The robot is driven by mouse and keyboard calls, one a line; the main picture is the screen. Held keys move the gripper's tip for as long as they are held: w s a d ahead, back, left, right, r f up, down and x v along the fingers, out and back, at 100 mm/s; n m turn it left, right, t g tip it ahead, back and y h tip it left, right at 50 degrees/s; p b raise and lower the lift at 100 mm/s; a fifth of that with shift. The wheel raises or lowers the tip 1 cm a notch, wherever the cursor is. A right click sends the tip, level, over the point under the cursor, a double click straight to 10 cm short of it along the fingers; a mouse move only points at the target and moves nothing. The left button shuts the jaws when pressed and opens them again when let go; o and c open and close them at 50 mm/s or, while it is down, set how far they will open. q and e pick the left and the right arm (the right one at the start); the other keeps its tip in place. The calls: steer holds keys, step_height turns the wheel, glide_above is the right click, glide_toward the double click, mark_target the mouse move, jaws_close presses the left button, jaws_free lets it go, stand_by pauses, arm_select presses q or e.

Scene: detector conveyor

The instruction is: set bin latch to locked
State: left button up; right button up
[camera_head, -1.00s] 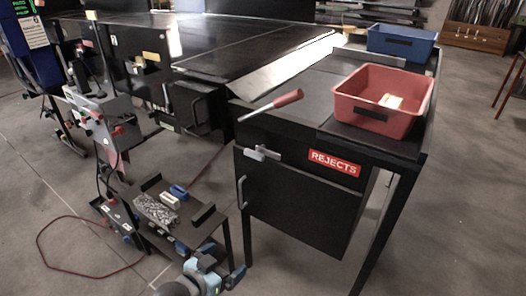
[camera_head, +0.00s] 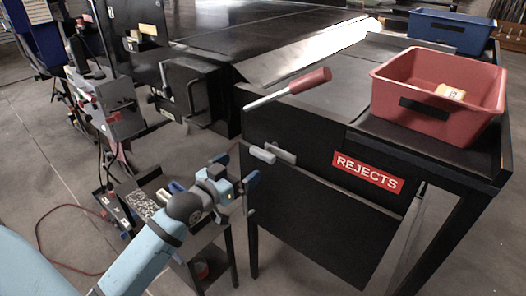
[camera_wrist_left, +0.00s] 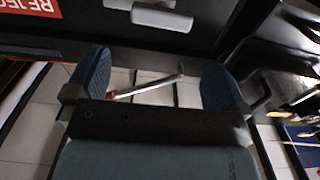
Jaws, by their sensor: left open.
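The bin latch (camera_head: 272,153) is a pale grey handle on a small plate, on the dark front of the rejects bin beside the red REJECTS label (camera_head: 368,172). It lies roughly level, with its rounded grip toward the left. In the left wrist view, the latch (camera_wrist_left: 162,18) is at the top middle, beyond the fingers. My left gripper (camera_head: 238,170) is open and empty, just left of and below the latch, apart from it. In the left wrist view, its blue pads (camera_wrist_left: 155,80) are wide apart. My right gripper is out of view.
A lever with a red grip (camera_head: 312,80) sticks out above the latch. A red tray (camera_head: 440,125) stands on the table's right, with a blue tray (camera_head: 450,30) behind. A low black stand (camera_head: 208,250) is below my left arm. Open floor lies at left.

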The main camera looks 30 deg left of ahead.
mark_target(262, 151)
arm_select(q)
steer(key=w, duration=0.9)
steer(key=shift+w+d+f, duration=0.1)
steer(key=shift+w+d, duration=0.25)
steer(key=shift+w, duration=0.05)
steer(key=c, duration=1.1)
